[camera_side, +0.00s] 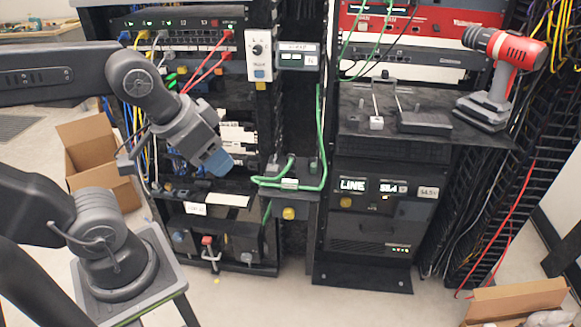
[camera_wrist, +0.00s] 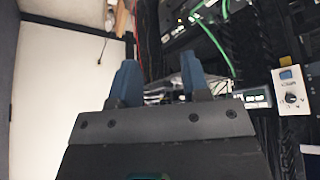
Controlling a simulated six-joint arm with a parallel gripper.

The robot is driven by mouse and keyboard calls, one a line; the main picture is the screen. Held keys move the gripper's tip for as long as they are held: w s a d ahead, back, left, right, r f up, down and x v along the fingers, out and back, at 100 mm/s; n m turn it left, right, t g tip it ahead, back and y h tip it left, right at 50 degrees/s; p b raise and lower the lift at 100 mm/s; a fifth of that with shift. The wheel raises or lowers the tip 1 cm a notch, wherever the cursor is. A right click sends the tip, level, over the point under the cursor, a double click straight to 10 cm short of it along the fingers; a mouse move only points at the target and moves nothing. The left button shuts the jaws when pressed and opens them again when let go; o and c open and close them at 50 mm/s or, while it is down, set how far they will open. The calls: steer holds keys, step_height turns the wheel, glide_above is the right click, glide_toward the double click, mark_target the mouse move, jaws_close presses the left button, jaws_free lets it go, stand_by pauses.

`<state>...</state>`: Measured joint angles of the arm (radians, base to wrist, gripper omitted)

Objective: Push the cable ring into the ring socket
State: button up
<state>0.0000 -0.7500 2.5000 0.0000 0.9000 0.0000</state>
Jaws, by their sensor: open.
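My gripper (camera_side: 216,162) hangs at the left of the rack in the side view, its blue fingers pointing down to the right. In the wrist view its two blue fingers (camera_wrist: 158,78) stand apart with nothing between them. A green cable (camera_side: 321,135) runs down the middle post and loops over a small black bracket (camera_side: 290,201), to the right of my gripper and apart from it. I cannot tell which part is the cable ring or the ring socket; neither is clear in the wrist view, where green cable (camera_wrist: 213,38) shows at the top.
A white switch box (camera_side: 259,55) and a small display (camera_side: 297,56) sit above the bracket. A red drill (camera_side: 505,60) stands on the right shelf (camera_side: 455,141). Colored cables hang at both sides. An open cardboard box (camera_side: 92,150) stands at the left.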

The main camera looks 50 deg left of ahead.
steer(key=shift+o, duration=1.4)
steer(key=n+g, duration=0.6)
steer(key=n, duration=0.3)
glide_above(291, 163)
step_height(291, 163, down, 15)
steer(key=f, duration=0.8)
steer(key=shift+w+a+f, duration=0.1)
steer(key=shift+w+a, duration=0.1)
steer(key=shift+a, duration=0.05)
steer(key=shift+s+d+f, duration=0.1)
steer(key=shift+f, duration=1.3)
steer(key=shift+s+d+f, duration=0.1)
steer(key=shift+f, duration=1.3)
